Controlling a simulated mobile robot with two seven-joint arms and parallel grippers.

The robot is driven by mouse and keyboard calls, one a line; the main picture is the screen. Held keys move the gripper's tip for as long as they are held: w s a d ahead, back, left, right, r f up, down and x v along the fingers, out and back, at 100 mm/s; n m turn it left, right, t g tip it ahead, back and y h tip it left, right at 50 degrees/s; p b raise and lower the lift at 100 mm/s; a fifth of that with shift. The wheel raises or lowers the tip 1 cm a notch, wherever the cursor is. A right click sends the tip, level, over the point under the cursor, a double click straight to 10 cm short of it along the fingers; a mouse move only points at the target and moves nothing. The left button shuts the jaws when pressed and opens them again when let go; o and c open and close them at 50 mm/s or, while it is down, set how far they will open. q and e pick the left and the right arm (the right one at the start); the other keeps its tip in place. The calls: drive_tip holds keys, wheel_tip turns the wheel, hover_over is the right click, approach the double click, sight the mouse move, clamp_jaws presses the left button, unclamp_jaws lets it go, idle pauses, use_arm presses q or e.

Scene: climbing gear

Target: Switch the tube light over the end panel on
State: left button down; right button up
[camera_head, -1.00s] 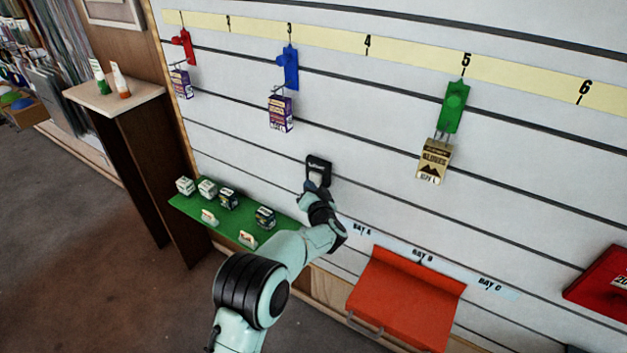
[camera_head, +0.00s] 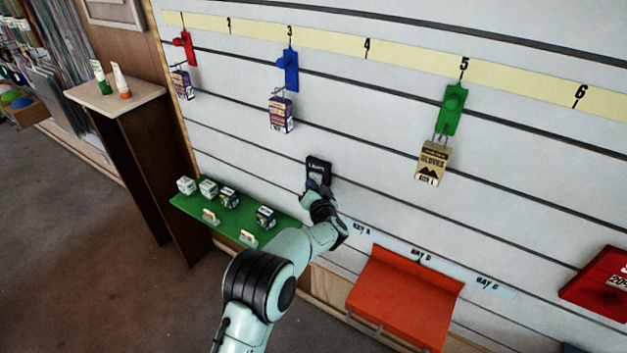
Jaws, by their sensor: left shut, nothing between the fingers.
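The tube light is not in view. My right gripper is not in view.
A green shelf (camera_head: 188,207) with several small boxes lies left of my arm. An orange bin (camera_head: 405,300) is at lower right. Red, blue (camera_head: 290,68) and green (camera_head: 452,108) hooks with hanging packs are above. A wooden stand (camera_head: 130,105) is at left.

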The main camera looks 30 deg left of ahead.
use_arm(q)
drive_tip(key=shift+w, duration=0.1)
idle(0.4)
drive_tip(key=shift+s, duration=0.6)
drive_tip(key=s+b, duration=0.1)
drive_tip(key=s, duration=0.5)
drive_tip(key=shift+a, duration=0.25)
